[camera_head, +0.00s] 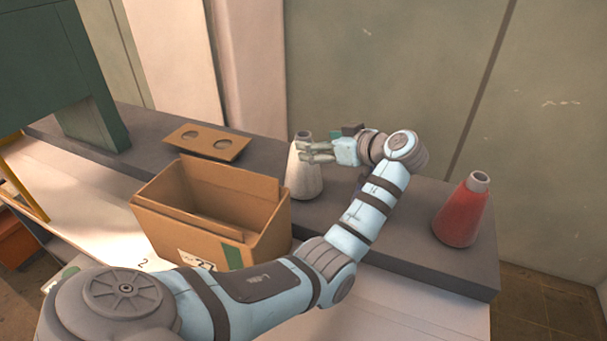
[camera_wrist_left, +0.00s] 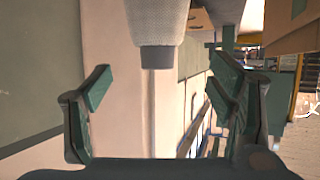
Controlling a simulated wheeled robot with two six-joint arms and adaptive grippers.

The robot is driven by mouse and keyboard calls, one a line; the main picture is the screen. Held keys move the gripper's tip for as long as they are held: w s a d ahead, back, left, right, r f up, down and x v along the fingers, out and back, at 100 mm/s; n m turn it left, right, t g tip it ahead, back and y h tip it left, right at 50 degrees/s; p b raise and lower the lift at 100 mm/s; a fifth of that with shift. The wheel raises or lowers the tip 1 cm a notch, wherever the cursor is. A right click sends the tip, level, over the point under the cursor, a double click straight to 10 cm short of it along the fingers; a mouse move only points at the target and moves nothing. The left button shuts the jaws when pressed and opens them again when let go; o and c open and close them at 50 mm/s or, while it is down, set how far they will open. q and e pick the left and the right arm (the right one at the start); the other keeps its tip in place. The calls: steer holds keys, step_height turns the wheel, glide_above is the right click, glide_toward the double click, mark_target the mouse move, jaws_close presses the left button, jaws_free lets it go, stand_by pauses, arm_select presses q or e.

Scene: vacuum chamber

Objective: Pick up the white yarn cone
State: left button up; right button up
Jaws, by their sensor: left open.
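The white yarn cone (camera_head: 303,182) stands upright on the dark grey raised shelf, to the right of the cardboard box. My left gripper (camera_head: 318,152) is at the upper part of the cone, reaching it from the right, and its fingers overlap the cone in the head view. In the left wrist view the jaws (camera_wrist_left: 163,82) are open. The cone (camera_wrist_left: 158,18) shows there with its grey tip pointing down the picture, in line with the gap between the fingers. I cannot tell whether the fingers touch it. My right gripper is not in view.
An open cardboard box (camera_head: 163,215) stands left of the cone, below my arm's reach. A flat cardboard piece with two holes (camera_head: 228,150) lies behind it. A red cone (camera_head: 461,215) stands at the shelf's right end. The shelf (camera_head: 415,250) has free room between the cones.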

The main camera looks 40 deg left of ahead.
mark_target(309, 139)
arm_select(q)
steer(key=x, duration=0.7)
steer(key=shift+w+a+r+b, duration=0.1)
steer(key=shift+w+r+b, duration=0.1)
steer(key=shift+r+b, duration=0.15)
jaws_close()
